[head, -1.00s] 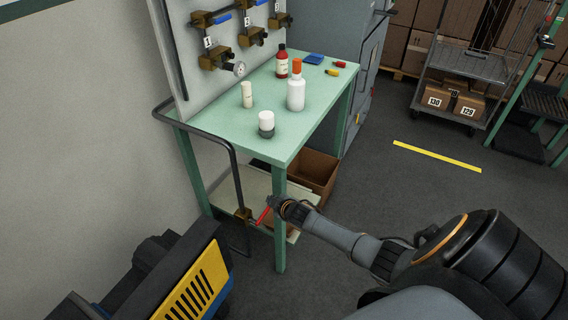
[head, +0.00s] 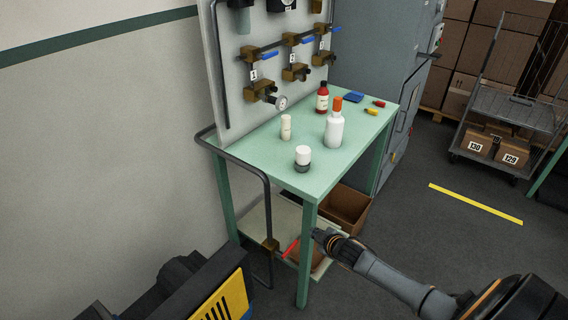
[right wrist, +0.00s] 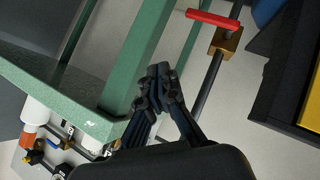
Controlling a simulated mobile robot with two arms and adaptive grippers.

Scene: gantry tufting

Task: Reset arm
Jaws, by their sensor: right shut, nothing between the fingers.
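My right gripper (head: 322,238) is beside the front leg of the green table (head: 258,158) in the head view, below the tabletop. In the right wrist view my right gripper (right wrist: 158,76) has its fingers together with nothing between them. A brass valve with a red handle (head: 290,248) sits on a dark pipe near the table's lower shelf. The red handle also shows in the right wrist view (right wrist: 212,18), apart from the fingertips. My left gripper is not in view.
On the table stand a white bottle with an orange cap (head: 334,128), a red bottle (head: 322,98), a white cup (head: 286,127) and a white-lidded jar (head: 303,158). A valve panel (head: 228,75) rises behind. An open carton (head: 345,208) is beneath.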

